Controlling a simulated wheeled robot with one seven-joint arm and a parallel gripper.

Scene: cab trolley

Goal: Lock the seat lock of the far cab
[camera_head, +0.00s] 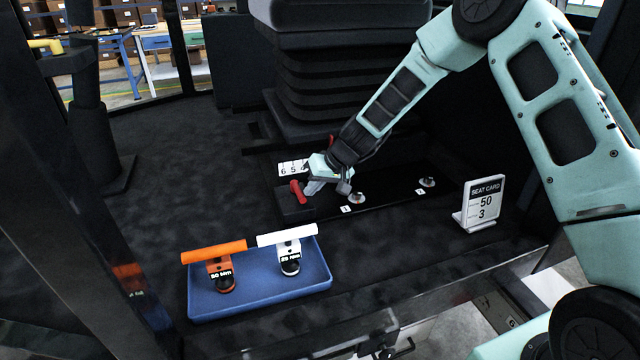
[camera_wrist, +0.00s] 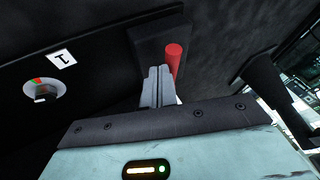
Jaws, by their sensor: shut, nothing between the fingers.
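The seat lock shows as a red lever (camera_head: 298,191) on a dark block at the foot of the seat (camera_head: 335,75). In the wrist view the red lever (camera_wrist: 174,62) stands up from the dark block (camera_wrist: 150,45). My gripper (camera_head: 313,188) is shut and empty, just right of the lever in the head view. In the wrist view its closed fingertips (camera_wrist: 159,70) are close beside the lever, on its left. I cannot tell whether they touch it. The fingers hide the lower part of the lever.
A white number strip (camera_head: 293,168) lies behind the lever. Two round fittings (camera_head: 357,198) (camera_head: 427,182) sit right of my gripper. A seat card (camera_head: 482,203) reads 50 and 3. A blue tray (camera_head: 260,291) in front holds an orange-handled tool (camera_head: 214,252) and a white-handled tool (camera_head: 287,236).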

